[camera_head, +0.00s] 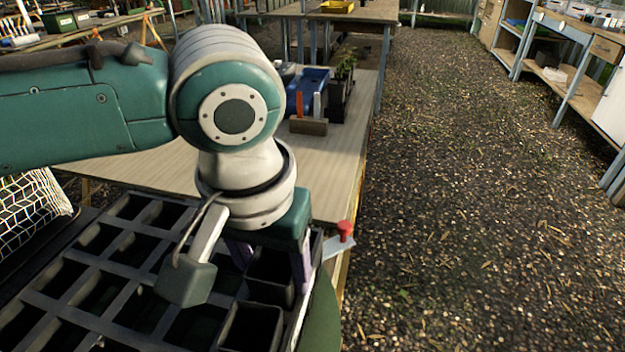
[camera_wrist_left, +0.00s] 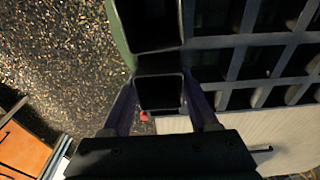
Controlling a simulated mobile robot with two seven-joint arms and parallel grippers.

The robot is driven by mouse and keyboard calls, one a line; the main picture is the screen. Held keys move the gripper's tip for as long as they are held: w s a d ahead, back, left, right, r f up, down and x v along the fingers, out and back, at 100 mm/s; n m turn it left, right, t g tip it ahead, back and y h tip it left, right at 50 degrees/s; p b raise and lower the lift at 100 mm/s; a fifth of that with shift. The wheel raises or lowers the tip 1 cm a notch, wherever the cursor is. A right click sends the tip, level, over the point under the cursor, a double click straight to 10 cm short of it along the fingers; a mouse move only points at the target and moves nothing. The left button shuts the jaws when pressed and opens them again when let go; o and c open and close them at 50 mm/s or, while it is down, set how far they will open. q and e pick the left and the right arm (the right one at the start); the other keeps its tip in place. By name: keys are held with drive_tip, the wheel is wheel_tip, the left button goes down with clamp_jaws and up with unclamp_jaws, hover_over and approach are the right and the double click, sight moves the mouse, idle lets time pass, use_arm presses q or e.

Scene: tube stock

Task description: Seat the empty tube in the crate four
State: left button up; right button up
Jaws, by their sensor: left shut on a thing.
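The crate (camera_head: 62,292) is a dark grid of square compartments at the lower left of the head view; its grid also shows at the upper right of the left wrist view (camera_wrist_left: 240,41). My left gripper (camera_head: 271,258) points down at the crate's right edge. Its purple fingers are shut on a dark, square, empty tube (camera_head: 268,292), which also shows between the fingers in the left wrist view (camera_wrist_left: 159,92). The tube stands roughly upright; I cannot tell how deep its lower end is. Another dark empty tube (camera_head: 252,328) stands in the adjoining compartment, nearer the camera. My right gripper is not in view.
A wooden table (camera_head: 145,172) lies beyond the crate, with a blue tray (camera_head: 312,88), a small wooden block (camera_head: 308,127) and a potted plant (camera_head: 343,75). A red knob (camera_head: 345,229) stands at its right edge. The gravel floor (camera_head: 470,210) to the right is clear.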

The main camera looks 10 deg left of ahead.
use_arm(q)
drive_tip(key=shift+s+a+f, duration=0.15)
drive_tip(key=shift+a+f, duration=0.05)
drive_tip(key=shift+f, duration=0.25)
drive_tip(key=shift+s+a+f, duration=0.1)
drive_tip(key=shift+a+f, duration=0.05)
drive_tip(key=shift+f, duration=0.25)
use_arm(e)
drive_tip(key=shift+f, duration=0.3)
use_arm(q)
drive_tip(key=o, duration=1.1)
drive_tip(key=shift+o, duration=1.3)
drive_tip(key=shift+d+r, duration=0.1)
drive_tip(key=shift+r, duration=0.25)
drive_tip(key=r+p, duration=0.1)
drive_tip(key=r, duration=0.2)
drive_tip(key=r+p, duration=0.1)
drive_tip(key=r, duration=0.2)
drive_tip(key=r+p, duration=0.1)
drive_tip(key=r, duration=0.2)
drive_tip(key=shift+s+d+r, duration=0.2)
drive_tip(key=shift+s+r, duration=0.1)
drive_tip(key=shift+r, duration=0.1)
drive_tip(key=shift+s+r, duration=0.1)
drive_tip(key=shift+r, duration=0.45)
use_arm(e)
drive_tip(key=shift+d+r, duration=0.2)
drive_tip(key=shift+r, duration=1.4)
